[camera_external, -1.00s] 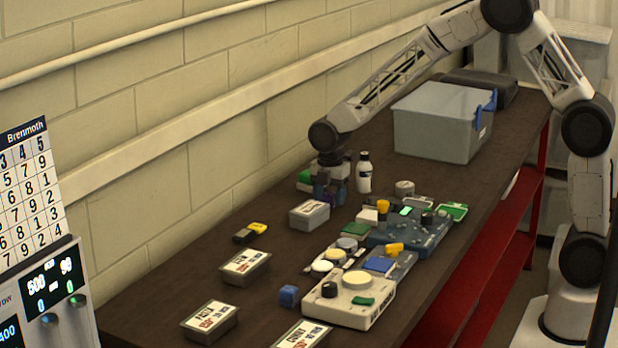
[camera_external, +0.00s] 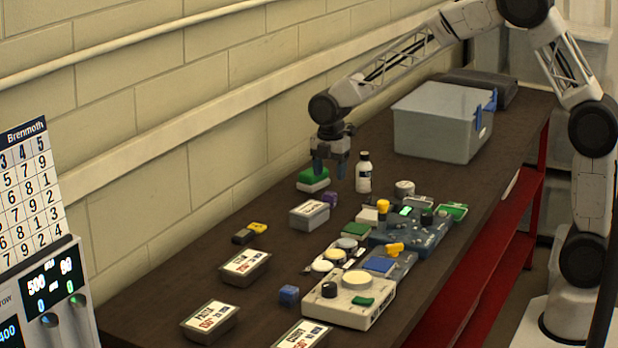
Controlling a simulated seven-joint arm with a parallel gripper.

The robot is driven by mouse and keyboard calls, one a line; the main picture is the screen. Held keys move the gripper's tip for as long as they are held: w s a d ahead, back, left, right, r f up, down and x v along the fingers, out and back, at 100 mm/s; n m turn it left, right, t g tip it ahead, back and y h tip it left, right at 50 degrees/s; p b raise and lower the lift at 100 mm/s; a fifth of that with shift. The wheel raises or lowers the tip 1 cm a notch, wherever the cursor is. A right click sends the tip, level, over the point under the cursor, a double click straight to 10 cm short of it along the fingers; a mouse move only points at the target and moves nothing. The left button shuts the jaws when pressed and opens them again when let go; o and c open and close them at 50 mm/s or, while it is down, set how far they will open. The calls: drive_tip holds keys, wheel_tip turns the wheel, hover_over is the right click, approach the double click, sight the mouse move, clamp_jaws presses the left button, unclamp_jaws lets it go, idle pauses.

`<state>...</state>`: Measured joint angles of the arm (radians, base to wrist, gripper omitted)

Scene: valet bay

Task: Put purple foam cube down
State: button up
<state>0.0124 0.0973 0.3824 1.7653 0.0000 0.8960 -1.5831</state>
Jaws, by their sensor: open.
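The purple foam cube (camera_external: 330,198) rests on the dark bench, just behind a grey lidded box and in front of a green-topped white sponge. The fingers are clear of the cube.
The green-and-white sponge (camera_external: 313,179) and a white bottle (camera_external: 363,172) stand close to my gripper. The grey box (camera_external: 309,214) is just in front of the cube. A large grey bin (camera_external: 440,125) stands further back. Electronic devices and labelled tubs crowd the front; bare bench lies along the wall.

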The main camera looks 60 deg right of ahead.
sight(331, 193)
drive_tip(key=shift+r, duration=2.5)
drive_tip(key=s+r+m+t, duration=0.1)
drive_tip(key=s+r+m, duration=0.35)
drive_tip(key=s, duration=0.65)
drive_tip(key=s+r+m, duration=0.4)
drive_tip(key=s+r, duration=0.1)
drive_tip(key=s, duration=0.6)
drive_tip(key=s+f+m+t, duration=0.1)
drive_tip(key=s+m, duration=0.8)
drive_tip(key=s, duration=1.4)
drive_tip(key=shift+s+a+f+m+t, duration=0.25)
drive_tip(key=shift+m+t, duration=0.05)
drive_tip(key=shift+m, duration=0.05)
idle(0.7)
